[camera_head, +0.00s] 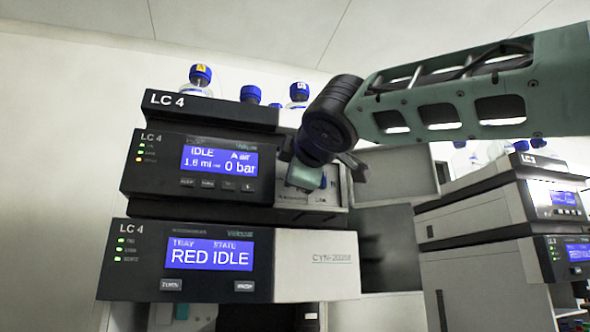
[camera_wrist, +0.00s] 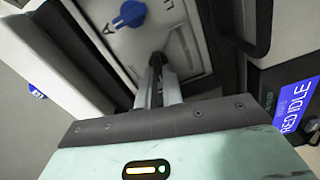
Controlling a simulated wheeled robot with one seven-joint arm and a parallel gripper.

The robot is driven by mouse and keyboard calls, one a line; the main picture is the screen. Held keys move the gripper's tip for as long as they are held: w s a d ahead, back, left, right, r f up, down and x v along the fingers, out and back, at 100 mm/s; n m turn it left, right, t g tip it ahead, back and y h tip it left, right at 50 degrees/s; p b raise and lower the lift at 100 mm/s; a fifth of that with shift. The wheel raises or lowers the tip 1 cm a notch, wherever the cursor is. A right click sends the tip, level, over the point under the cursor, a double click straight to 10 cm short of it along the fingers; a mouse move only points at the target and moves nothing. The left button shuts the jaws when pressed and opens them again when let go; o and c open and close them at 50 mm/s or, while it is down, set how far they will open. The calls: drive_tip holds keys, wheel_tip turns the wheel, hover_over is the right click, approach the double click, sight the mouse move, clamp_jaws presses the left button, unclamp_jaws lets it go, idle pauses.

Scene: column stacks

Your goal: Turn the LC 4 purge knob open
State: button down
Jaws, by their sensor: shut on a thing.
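The LC 4 stack stands at the left in the head view, with its pump module (camera_head: 165,165) above the lower LC 4 module (camera_head: 150,258). In the wrist view my gripper (camera_wrist: 158,78) has its two fingers close together on a small black knob (camera_wrist: 157,58) on the pale panel, which I take to be the purge knob. The fingers mostly hide it, and its angle cannot be told. A blue knob (camera_wrist: 130,14) on the same panel is apart from my fingers. In the head view my gripper (camera_head: 305,175) covers much of this panel.
The pump screen (camera_head: 219,160) reads IDLE, A air and 0 bar. The lower screen (camera_head: 209,254) reads RED IDLE. Blue-capped bottles (camera_head: 200,76) stand on top. An open grey door (camera_head: 396,175) is right of the panel. The LC 3 stack (camera_head: 490,215) stands further right.

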drive_tip(key=shift+f+n, duration=0.1)
drive_tip(key=shift+n, duration=1.2)
drive_tip(key=shift+a+n, duration=0.1)
drive_tip(key=shift+n, duration=0.2)
drive_tip(key=c, duration=1.5)
unclamp_jaws()
drive_tip(key=shift+c, duration=0.2)
drive_tip(key=b+v, duration=0.3)
drive_tip(key=v, duration=1.4)
drive_tip(key=shift+s+b, duration=0.25)
drive_tip(key=shift+b, duration=0.15)
